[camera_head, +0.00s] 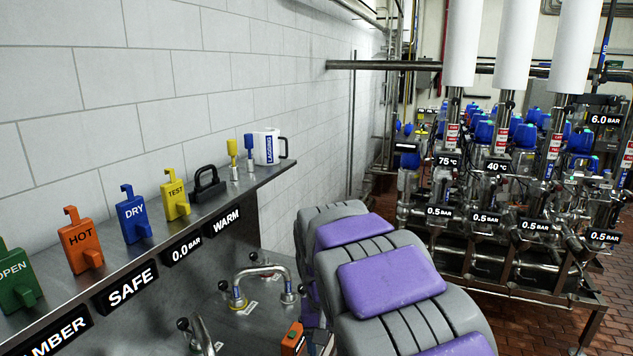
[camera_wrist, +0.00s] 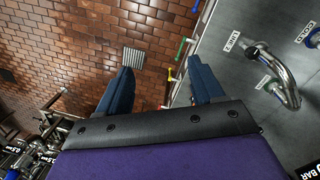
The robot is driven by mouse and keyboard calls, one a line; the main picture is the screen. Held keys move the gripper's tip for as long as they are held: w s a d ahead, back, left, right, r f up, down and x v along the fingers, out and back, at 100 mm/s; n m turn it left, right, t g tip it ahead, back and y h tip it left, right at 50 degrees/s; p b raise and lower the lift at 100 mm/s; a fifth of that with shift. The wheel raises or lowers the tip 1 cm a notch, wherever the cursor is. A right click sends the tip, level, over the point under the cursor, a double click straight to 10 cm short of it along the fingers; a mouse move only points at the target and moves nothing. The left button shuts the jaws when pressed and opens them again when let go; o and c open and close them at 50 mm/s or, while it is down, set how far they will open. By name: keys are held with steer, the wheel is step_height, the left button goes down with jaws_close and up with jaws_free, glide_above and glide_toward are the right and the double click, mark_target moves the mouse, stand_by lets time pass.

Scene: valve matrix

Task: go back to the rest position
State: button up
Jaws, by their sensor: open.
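My gripper (camera_wrist: 161,67) shows in the wrist view with its two dark blue fingers spread apart and nothing between them. Brick floor lies beyond the gap. A grey metal panel (camera_wrist: 225,75) with a bent steel pipe (camera_wrist: 284,82) is to the right of the fingers, apart from them as far as I can tell. In the head view my grey and purple arm fills the lower middle, beside the steel bench.
A steel shelf (camera_head: 150,255) along the left wall holds green, orange (camera_head: 82,245), blue (camera_head: 133,218) and yellow (camera_head: 175,198) tags, a black padlock (camera_head: 207,185) and a white mug (camera_head: 267,147). Below it is a U-shaped pipe (camera_head: 262,271). The valve matrix (camera_head: 500,190) stands right.

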steer(key=s+d+f, duration=0.1)
steer(key=s+d, duration=0.2)
steer(key=s, duration=0.7)
steer(key=s+d+f+b, duration=0.1)
steer(key=s+d, duration=0.3)
steer(key=s, duration=0.7)
steer(key=s+d+f+g+y+b, duration=0.1)
steer(key=s+d, duration=0.3)
steer(key=s, duration=0.6)
steer(key=shift+s+f, duration=0.2)
steer(key=shift+f, duration=0.7)
